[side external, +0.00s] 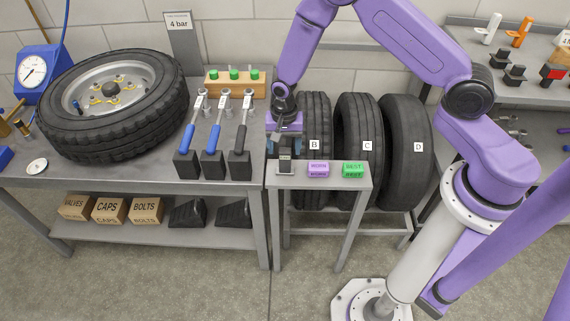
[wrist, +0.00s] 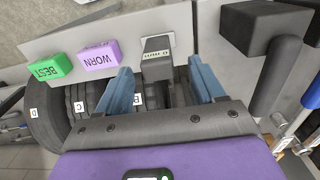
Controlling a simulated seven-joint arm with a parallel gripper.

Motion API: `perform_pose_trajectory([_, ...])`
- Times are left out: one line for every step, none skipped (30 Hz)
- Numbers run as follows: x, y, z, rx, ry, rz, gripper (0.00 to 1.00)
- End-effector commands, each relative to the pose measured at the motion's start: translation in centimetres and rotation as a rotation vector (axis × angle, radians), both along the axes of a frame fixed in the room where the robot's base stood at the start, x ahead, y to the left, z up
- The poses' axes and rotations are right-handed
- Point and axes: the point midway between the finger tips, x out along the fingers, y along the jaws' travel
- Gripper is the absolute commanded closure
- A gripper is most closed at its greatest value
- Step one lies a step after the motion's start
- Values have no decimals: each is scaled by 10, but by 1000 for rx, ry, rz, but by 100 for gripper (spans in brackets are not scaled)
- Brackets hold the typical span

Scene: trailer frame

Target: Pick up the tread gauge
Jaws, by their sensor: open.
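The tread gauge (wrist: 157,46) is a small dark grey block with a display face. In the wrist view it sits on a pale patch near the edge of the small grey stand. In the side view the gauge (side external: 285,153) is at the stand's left end, partly covered by my gripper. My gripper (wrist: 160,68) is open, its two blue fingers apart with the gauge showing between and just beyond their tips. In the side view my gripper (side external: 285,138) points down right above the gauge. I cannot tell whether the fingers touch it.
On the stand (side external: 326,187) are a purple WORN block (side external: 318,169) and a green BEST block (side external: 353,170). Tyres B, C (side external: 358,120) and D (side external: 408,125) stand behind. Blue- and black-handled tools in dark blocks (side external: 212,165) are close on the left.

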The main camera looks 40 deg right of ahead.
Motion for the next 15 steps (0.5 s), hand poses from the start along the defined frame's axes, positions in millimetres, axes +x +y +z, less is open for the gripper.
perform_pose_trajectory([0, 0, -6, 0, 1, 1, 32])
perform_pose_trajectory([0, 0, -9, -1, 2, 1, 32])
perform_pose_trajectory([0, 0, -11, -1, 1, 1, 32])
perform_pose_trajectory([0, 0, -13, 0, 0, 1, 32])
perform_pose_trajectory([0, 0, -14, 0, 0, 1, 32])
perform_pose_trajectory([0, 0, -15, 1, -1, 1, 32])
perform_pose_trajectory([0, 0, -16, 0, 0, 1, 32])
perform_pose_trajectory([0, 0, -17, 0, 0, 1, 32])
perform_pose_trajectory([0, 0, -20, 0, 0, 1, 32])
perform_pose_trajectory([-1, 0, -22, 0, 0, 1, 32])
perform_pose_trajectory([-1, 0, -26, 0, 1, 1, 32])
perform_pose_trajectory([-3, 0, -31, -1, 3, 1, 32])
perform_pose_trajectory([-3, 0, -35, -1, 2, 2, 32])
perform_pose_trajectory([-3, 0, -39, -1, 2, 2, 32])
perform_pose_trajectory([-4, 0, -44, 0, 1, 2, 32])
